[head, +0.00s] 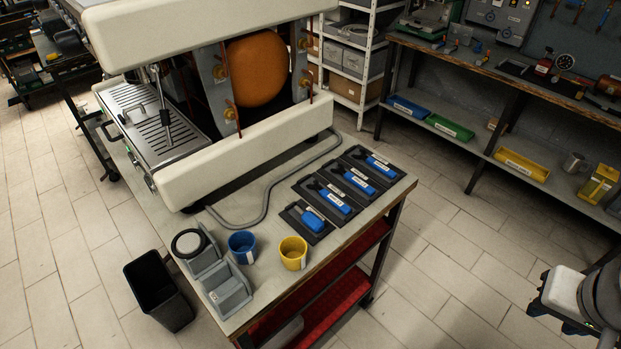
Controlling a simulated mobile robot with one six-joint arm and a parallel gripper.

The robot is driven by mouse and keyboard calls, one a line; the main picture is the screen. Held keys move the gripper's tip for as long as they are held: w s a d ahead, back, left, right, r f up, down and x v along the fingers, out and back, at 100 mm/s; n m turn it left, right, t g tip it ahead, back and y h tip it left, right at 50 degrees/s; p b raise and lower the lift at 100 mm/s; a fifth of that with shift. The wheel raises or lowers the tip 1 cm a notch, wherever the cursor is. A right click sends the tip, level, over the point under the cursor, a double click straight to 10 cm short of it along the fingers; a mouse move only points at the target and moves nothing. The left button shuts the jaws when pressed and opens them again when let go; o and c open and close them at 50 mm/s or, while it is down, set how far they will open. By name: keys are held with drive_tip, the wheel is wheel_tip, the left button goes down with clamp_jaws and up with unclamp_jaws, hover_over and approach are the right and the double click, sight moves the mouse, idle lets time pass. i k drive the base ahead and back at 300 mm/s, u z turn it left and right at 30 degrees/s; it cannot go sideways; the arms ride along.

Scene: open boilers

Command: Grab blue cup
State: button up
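The blue cup (242,247) stands upright on the workbench top (262,289), near its front left part. It has a white label on its side, and its open top faces up. It stands just left of a yellow cup (293,254) with a small gap between them. A grey stepped holder (228,290) is close to its left and front. My gripper's fingers do not show. A white and grey part at the lower right edge looks like my own arm, well apart from the cup.
Behind the cup are a grey hose (262,205) and a large opened boiler machine (245,150). Blue-handled tools lie in black trays (319,238) to the right. A black bin (160,290) stands on the floor at left. Tiled floor (440,265) is clear at right.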

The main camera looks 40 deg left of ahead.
sight(242, 246)
drive_tip(key=i, duration=1.45)
drive_tip(key=u, duration=2.75)
drive_tip(key=k, duration=0.75)
drive_tip(key=z, duration=0.1)
drive_tip(key=i, duration=0.75)
drive_tip(key=u, duration=0.1)
